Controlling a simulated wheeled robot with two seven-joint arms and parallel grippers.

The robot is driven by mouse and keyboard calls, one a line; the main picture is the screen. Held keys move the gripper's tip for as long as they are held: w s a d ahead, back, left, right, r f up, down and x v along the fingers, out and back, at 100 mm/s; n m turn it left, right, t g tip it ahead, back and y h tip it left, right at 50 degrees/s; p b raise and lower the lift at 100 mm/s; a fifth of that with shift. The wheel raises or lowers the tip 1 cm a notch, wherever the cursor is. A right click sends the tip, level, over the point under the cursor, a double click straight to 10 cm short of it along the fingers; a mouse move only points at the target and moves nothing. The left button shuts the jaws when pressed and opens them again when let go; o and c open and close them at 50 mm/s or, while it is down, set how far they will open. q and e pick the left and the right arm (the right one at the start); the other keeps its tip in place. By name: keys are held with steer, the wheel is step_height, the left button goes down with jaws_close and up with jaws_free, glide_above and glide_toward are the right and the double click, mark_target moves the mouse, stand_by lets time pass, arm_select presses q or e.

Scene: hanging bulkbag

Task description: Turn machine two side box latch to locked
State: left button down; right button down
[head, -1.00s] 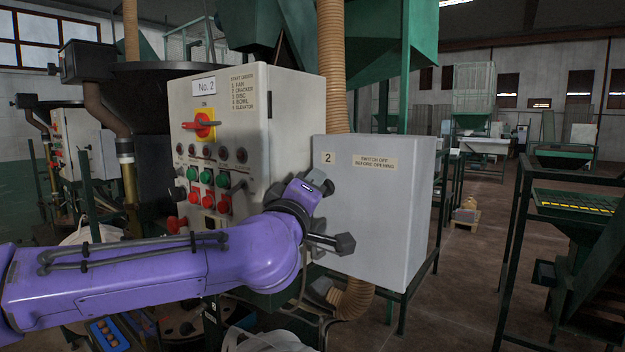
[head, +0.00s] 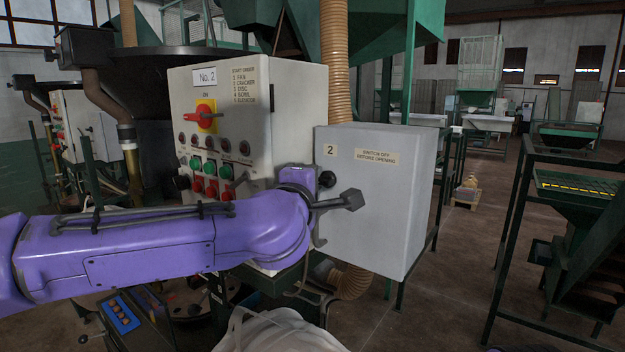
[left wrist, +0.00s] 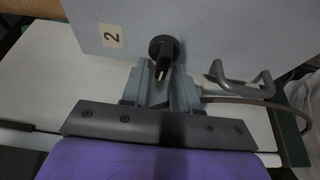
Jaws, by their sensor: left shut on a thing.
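The side box (head: 385,205) is a light grey cabinet marked "2" with a "switch off before opening" label. Its black latch knob (head: 327,179) sits on the door's left part, just below the "2", and also shows in the left wrist view (left wrist: 164,47). There, the knob's lever end points down between my fingers. My left gripper (left wrist: 165,84) is shut on that lower end of the latch. In the head view my purple wrist hides most of the fingers. My right gripper is not in view.
A grey bracket handle (left wrist: 243,86) stands on the door beside the fingers. The control panel "No. 2" (head: 220,115), with a red switch and several buttons, is close behind my forearm. A ribbed hose (head: 338,60) runs behind the box.

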arm_select(q)
steer(key=shift+d+f, duration=0.1)
steer(key=c, duration=1.2)
jaws_free()
steer(key=shift+o, duration=0.2)
steer(key=b+v, duration=0.4)
steer(key=v, duration=0.6)
steer(key=shift+s, duration=0.3)
